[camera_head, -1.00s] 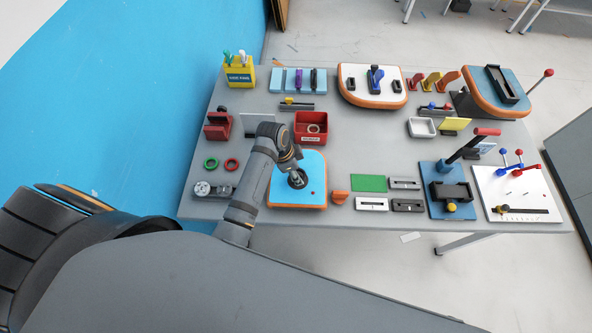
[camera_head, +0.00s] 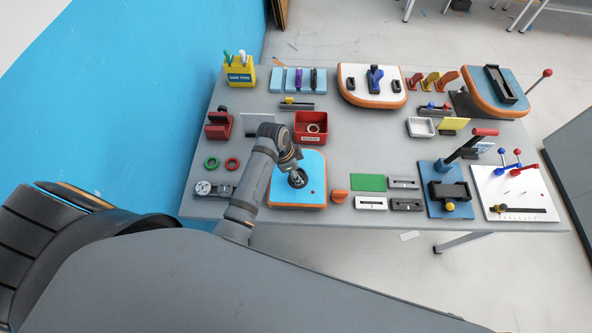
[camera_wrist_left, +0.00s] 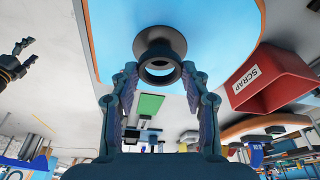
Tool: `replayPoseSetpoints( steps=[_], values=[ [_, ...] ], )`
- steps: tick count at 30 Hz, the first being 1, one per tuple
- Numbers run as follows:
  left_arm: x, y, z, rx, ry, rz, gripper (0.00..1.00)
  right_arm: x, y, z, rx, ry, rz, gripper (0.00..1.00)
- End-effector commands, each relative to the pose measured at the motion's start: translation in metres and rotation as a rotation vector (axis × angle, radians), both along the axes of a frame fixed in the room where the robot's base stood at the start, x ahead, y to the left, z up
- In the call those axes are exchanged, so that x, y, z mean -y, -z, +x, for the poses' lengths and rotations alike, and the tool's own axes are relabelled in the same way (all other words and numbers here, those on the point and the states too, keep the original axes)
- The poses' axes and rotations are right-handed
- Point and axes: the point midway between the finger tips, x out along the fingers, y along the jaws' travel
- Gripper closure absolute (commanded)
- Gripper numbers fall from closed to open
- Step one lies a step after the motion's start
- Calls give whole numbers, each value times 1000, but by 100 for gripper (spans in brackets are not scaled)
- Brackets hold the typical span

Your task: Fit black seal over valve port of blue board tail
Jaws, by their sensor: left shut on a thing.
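The blue board tail (camera_head: 311,170) with an orange rim lies flat at the table's near side. Its dark round valve port (camera_wrist_left: 160,40) rises from the blue face in the left wrist view. The black seal (camera_wrist_left: 160,77) is a ring between the fingertips of my left gripper (camera_wrist_left: 160,72), which is shut on it. The seal lines up with the port and overlaps it in view; I cannot tell whether it is seated. In the head view my left gripper (camera_head: 298,177) is over the board. My right gripper (camera_wrist_left: 28,52) shows open and empty in the left wrist view.
A red scrap bin (camera_head: 311,128) stands behind the board; it also shows in the left wrist view (camera_wrist_left: 272,80). Green (camera_head: 211,163) and red (camera_head: 232,164) rings lie left of my arm. An orange piece (camera_head: 338,196) and green pad (camera_head: 368,183) lie to the right.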

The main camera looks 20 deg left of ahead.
Motion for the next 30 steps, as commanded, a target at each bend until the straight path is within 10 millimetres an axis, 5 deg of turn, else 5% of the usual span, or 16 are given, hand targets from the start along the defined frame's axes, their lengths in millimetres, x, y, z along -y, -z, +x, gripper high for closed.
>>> replayPoseSetpoints(
  steps=[30],
  values=[
    [0,9,0,0,0,0,71,0,1,0,0,0,0,27]
  ],
)
